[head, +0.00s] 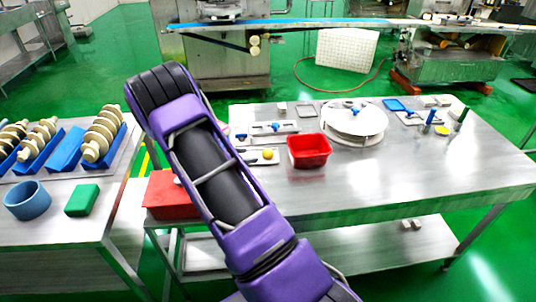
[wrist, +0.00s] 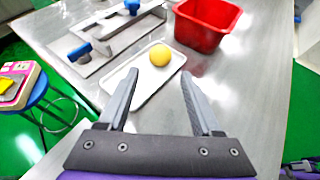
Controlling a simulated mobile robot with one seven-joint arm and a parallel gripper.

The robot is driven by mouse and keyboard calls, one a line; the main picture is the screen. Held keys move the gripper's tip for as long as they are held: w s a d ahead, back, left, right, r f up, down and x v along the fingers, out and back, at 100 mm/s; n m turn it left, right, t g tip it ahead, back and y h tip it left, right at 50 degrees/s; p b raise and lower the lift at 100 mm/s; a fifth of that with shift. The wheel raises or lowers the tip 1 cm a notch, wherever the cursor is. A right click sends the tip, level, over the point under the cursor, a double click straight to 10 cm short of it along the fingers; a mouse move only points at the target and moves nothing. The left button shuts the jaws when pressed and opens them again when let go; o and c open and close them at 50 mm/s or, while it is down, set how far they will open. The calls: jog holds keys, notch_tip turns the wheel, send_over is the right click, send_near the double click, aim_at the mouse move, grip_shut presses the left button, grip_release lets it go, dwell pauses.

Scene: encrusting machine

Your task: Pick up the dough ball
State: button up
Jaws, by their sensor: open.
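The dough ball (wrist: 160,55) is a small yellow ball resting on a white rectangular tray (wrist: 143,91) on the steel table. In the head view the ball (head: 268,154) shows on its tray just left of the red bin. My gripper (wrist: 160,80) is open and empty in the wrist view. Its two grey fingers point toward the tray, with the ball beyond the fingertips and between their lines. In the head view my purple arm hides the gripper.
A red bin (wrist: 206,24) stands right behind the ball. Metal plates with blue knobs (wrist: 80,52) lie to the left. A round white disc stack (head: 354,126) stands further right. The right part of the steel table (head: 460,170) is mostly clear. A stool (wrist: 45,95) stands left of the table.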

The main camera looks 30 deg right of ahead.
aim_at(265, 153)
jog(key=x, duration=0.9)
jog(key=shift+d+r, duration=0.1)
jog(key=shift+d, duration=0.1)
jog(key=shift+c, duration=0.2)
grip_shut()
